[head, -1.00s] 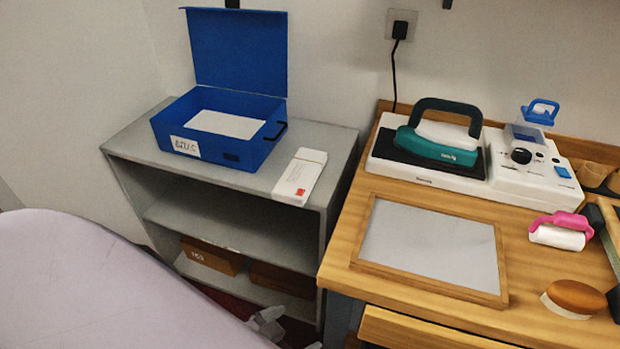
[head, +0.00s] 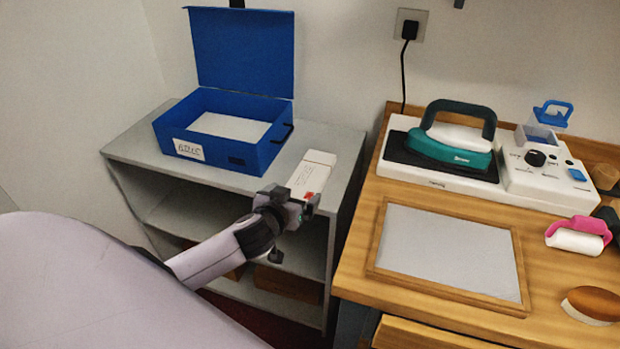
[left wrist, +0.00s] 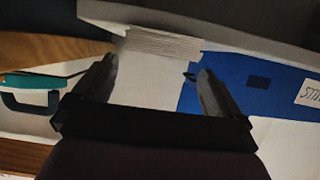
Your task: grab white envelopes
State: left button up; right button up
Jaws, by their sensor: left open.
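A stack of white envelopes (head: 312,172) with a red mark lies on the grey shelf top, right of the blue box. In the left wrist view the edges of the envelopes (left wrist: 162,43) show as thin layers. My left gripper (head: 291,208) is at the front edge of the shelf, just in front of the stack. Its fingers (left wrist: 157,72) are spread and empty, with the stack ahead between their tips. The gripper partly covers the near end of the envelopes in the head view. My right gripper is not in view.
The open blue box (head: 245,158) with its raised lid stands on the grey shelf (head: 130,150). A wooden table (head: 352,262) to the right carries a teal iron (head: 450,150), a framed grey panel (head: 450,252) and a pink roller (head: 577,238).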

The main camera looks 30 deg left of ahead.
aim_at(305, 183)
pick_arm(q)
jog(key=shift+r+x, duration=0.15)
jog(key=shift+x, duration=1.6)
jog(key=shift+r+x, duration=0.1)
jog(key=shift+x, duration=1.65)
jog(key=shift+w+d, duration=0.1)
jog(key=shift+w, duration=0.05)
jog(key=c, duration=0.7)
